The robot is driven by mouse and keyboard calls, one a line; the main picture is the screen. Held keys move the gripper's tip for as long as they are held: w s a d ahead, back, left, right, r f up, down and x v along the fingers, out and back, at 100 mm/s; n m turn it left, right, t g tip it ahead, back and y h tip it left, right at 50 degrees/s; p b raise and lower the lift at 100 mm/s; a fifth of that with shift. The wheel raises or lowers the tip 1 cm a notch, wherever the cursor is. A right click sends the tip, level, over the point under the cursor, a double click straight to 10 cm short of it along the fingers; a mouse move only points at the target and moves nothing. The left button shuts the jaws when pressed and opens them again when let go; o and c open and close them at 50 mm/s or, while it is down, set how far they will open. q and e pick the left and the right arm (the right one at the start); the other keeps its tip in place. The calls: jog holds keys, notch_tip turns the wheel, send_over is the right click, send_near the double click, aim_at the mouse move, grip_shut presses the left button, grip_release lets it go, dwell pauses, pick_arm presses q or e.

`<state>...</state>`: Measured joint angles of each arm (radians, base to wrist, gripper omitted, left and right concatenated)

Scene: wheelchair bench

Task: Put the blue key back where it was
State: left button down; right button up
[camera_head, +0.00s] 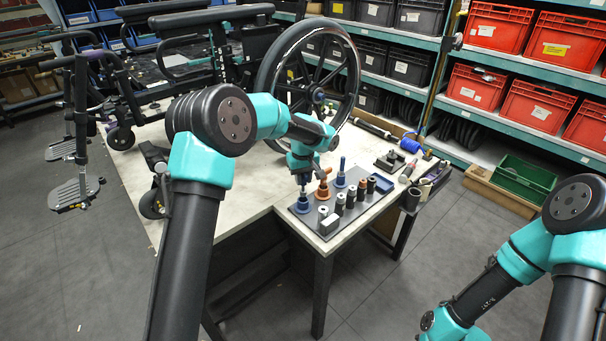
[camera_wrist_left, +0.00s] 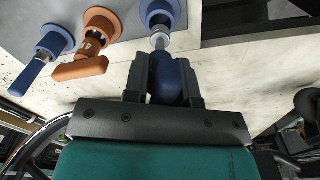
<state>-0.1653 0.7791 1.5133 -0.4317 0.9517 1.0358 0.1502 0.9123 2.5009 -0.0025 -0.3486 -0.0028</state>
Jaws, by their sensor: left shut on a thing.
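My left gripper (camera_head: 303,178) is shut on the blue handle of a key (camera_wrist_left: 168,75). The key's metal shank points at a blue round holder (camera_wrist_left: 160,14), the front-left one on the grey board (camera_head: 330,238). The shank's tip appears to be at or in this holder; I cannot tell how deep. Beside it stands an orange key (camera_head: 323,184) in an orange holder, its crosswise handle showing in the left wrist view (camera_wrist_left: 80,69). Beyond it, a second blue key (camera_head: 341,166) stands in another blue holder. My right gripper is out of view.
A large wheel (camera_head: 308,75) rises behind my left gripper. The bench is bare left of the board.

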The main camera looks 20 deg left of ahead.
aim_at(303, 191)
pick_arm(q)
jog(key=shift+f, duration=2.3)
jog(key=shift+f, duration=0.6)
jog(key=c, duration=0.8)
grip_release()
jog(key=shift+c, duration=0.2)
jog(key=shift+r, duration=0.15)
notch_tip(303, 191, up, 17)
jog(key=shift+r, duration=0.1)
